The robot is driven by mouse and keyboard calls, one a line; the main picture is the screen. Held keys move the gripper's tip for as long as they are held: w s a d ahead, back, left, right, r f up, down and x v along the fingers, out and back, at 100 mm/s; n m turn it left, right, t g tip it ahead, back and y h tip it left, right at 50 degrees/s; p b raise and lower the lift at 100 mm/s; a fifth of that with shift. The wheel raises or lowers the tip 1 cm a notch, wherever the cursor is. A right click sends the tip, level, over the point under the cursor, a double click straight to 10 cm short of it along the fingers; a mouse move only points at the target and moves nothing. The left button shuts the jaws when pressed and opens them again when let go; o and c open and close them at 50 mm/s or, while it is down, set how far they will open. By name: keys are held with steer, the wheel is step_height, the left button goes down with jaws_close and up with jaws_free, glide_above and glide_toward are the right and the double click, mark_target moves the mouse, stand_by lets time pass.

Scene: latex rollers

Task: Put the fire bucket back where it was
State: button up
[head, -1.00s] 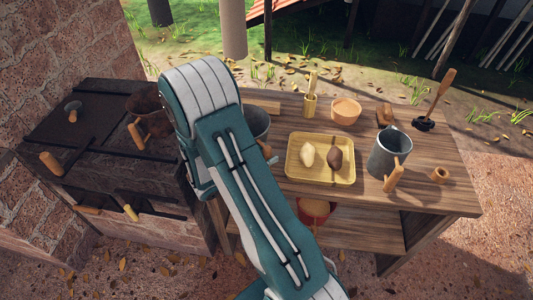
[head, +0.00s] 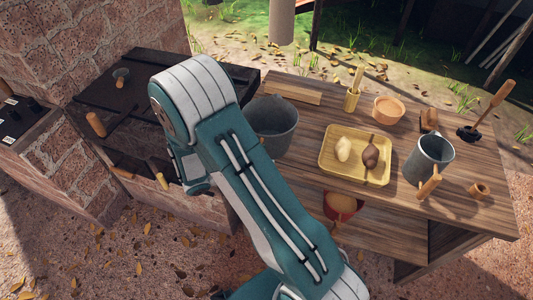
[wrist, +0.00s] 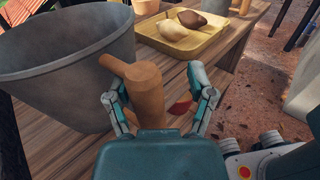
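A large grey bucket (head: 274,120) stands upright on the wooden table, left of the yellow tray. It fills the left of the wrist view (wrist: 65,75). No label shows which vessel is the fire bucket. A red vessel (head: 340,207) also sits on the lower shelf, partly hidden by my arm. In the wrist view, a wooden handle (wrist: 146,95) stands beside the grey bucket, and it seems to be the bucket's own. My gripper (wrist: 153,75) is open, with its fingers on either side of that handle. A gap shows at the right finger. My arm hides the gripper in the head view.
The yellow tray (head: 327,168) holds two pear-shaped pieces. Right of it stand a metal mug (head: 427,160) with a wooden handle and a small wooden ring (head: 479,190). A wooden bowl (head: 388,109) is behind. A dark stove (head: 110,100) is at left, against brick.

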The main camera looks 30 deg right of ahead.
steer(key=o, duration=0.4)
steer(key=shift+c, duration=0.2)
